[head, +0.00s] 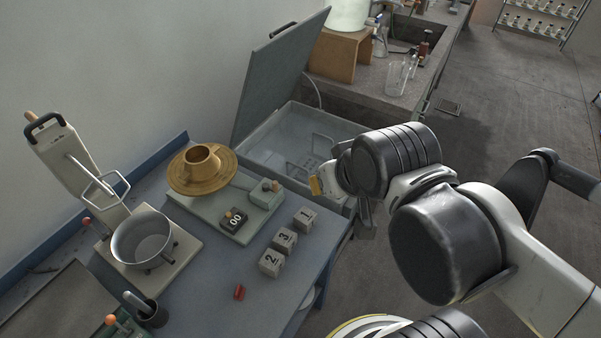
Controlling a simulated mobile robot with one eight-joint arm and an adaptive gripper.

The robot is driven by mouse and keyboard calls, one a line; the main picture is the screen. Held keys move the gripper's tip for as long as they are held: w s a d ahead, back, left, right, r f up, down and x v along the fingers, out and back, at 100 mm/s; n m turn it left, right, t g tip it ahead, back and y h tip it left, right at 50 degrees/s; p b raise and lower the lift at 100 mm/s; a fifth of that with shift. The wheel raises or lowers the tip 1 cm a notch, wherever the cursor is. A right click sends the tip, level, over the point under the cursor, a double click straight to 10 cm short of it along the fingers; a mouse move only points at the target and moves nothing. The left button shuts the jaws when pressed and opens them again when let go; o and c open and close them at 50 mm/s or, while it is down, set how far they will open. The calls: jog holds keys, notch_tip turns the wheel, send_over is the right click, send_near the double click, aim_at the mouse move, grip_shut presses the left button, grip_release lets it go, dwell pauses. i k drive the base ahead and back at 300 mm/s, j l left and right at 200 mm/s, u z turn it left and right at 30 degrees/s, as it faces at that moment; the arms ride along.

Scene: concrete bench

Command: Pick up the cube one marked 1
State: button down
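The cube marked 1 (304,218) is a small grey-white block on the blue bench top, near the bench's right edge. It is the farthest of a short row with the cube marked 3 (285,241) and the cube marked 2 (271,263). The cubes sit close together. My gripper (338,192) is to the right of and above the cube marked 1, apart from it. Its fingers are partly hidden behind my wrist, so I cannot tell whether they are open or shut. No held object shows.
A scale with a brass-coloured dish (202,170) and a black display block (234,219) stands just left of the cubes. A metal pan (142,240) is farther left. A small red object (239,292) lies in front. An open lidded grey box (290,150) is behind.

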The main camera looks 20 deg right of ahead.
aim_at(306, 220)
jog(key=k+u, duration=0.1)
jog(key=k, duration=0.95)
